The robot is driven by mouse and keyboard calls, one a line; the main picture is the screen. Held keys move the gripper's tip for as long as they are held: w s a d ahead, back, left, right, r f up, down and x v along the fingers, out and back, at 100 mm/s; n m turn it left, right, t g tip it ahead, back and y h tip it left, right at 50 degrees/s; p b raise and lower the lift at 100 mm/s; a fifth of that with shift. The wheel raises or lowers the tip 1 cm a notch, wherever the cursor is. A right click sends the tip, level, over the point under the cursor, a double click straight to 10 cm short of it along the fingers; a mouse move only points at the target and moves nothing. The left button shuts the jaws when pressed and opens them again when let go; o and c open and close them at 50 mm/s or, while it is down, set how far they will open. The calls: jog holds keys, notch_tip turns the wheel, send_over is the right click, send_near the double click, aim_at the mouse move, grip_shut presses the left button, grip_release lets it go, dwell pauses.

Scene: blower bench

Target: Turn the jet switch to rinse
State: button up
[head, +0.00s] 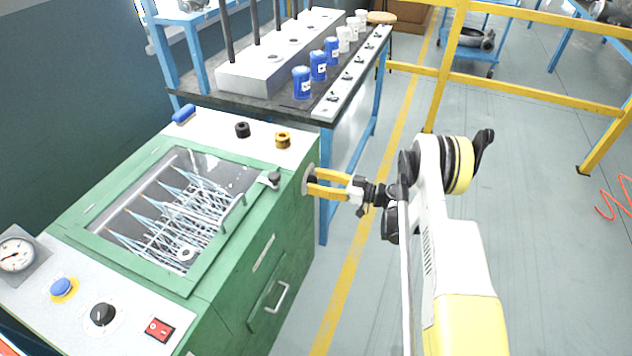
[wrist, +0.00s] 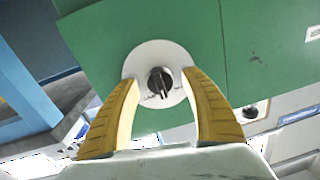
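The jet switch appears to be the black rotary knob (wrist: 160,81) on a round white plate (wrist: 150,55), on the side of the green machine. A pale mark on the knob points roughly downward in the wrist view. Small labels sit on the plate's lower part, too small to read. In the head view the plate (head: 307,181) shows edge-on and the knob is hidden by my gripper. My gripper (head: 315,182) is open, its yellow fingers pointing at the plate. In the wrist view the fingers (wrist: 160,76) stand either side of the knob, apart from it.
The green machine (head: 230,304) has a windowed lid, a drawer handle (head: 270,298) and a front panel with a black knob (head: 103,314), red switch (head: 159,329) and blue button (head: 62,287). A bench with blue cups (head: 318,66) stands behind.

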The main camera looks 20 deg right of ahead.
grip_shut()
jog(key=shift+m, duration=0.4)
jog(key=m, duration=0.3)
jog(key=shift+m, duration=0.3)
jog(key=shift+m+t, duration=0.4)
jog(key=shift+m, duration=1.9)
jog(key=shift+o, duration=0.2)
grip_release()
